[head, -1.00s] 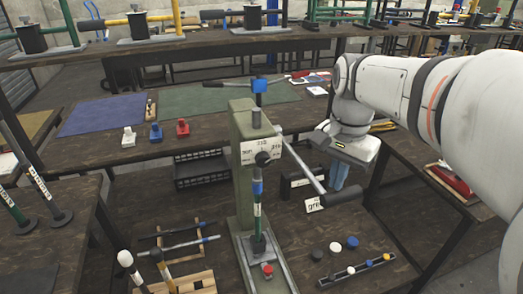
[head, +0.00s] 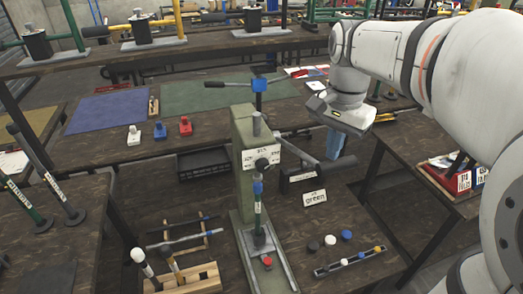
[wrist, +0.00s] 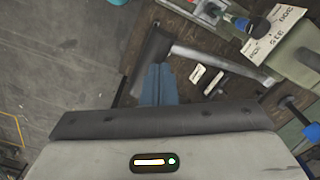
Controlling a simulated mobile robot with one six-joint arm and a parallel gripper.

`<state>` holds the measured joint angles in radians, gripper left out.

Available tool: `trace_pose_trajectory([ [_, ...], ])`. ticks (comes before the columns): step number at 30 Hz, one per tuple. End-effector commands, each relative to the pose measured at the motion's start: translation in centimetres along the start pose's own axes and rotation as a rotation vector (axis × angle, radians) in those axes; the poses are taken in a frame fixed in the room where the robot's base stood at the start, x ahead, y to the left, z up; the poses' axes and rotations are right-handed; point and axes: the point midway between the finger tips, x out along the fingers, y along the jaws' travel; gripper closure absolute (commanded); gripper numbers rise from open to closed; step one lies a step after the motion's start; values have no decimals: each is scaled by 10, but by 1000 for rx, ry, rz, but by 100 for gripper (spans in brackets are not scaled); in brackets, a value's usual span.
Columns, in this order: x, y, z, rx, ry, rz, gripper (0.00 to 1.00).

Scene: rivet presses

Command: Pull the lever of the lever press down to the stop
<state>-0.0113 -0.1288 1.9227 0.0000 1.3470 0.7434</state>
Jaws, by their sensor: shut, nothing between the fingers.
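The lever press has a grey-green column (head: 243,150) on a grey base, with a white scale plate and dark hub. Its lever (head: 296,151) runs from the hub to the right, sloping down to a thick dark grip (head: 338,166). In the wrist view the metal lever bar (wrist: 225,62) and the dark grip (wrist: 148,60) lie just past my fingertips. My gripper (head: 333,155) has blue fingers, shut and empty, close above or behind the grip. They also show in the wrist view (wrist: 158,68). I cannot tell whether they touch the grip.
A "green" card (head: 315,198) stands right of the column. Several small caps and a grey strip (head: 350,262) lie on the bench at front right. A wooden rack (head: 185,280) is front left. A back table (head: 100,148) holds coloured mats and small blocks.

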Motion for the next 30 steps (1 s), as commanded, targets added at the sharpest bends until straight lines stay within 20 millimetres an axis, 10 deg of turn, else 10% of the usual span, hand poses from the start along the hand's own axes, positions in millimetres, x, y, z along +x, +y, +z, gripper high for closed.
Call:
trace_pose_trajectory([
  [30, -85, -23, -13, 1, -1, 1, 100],
])
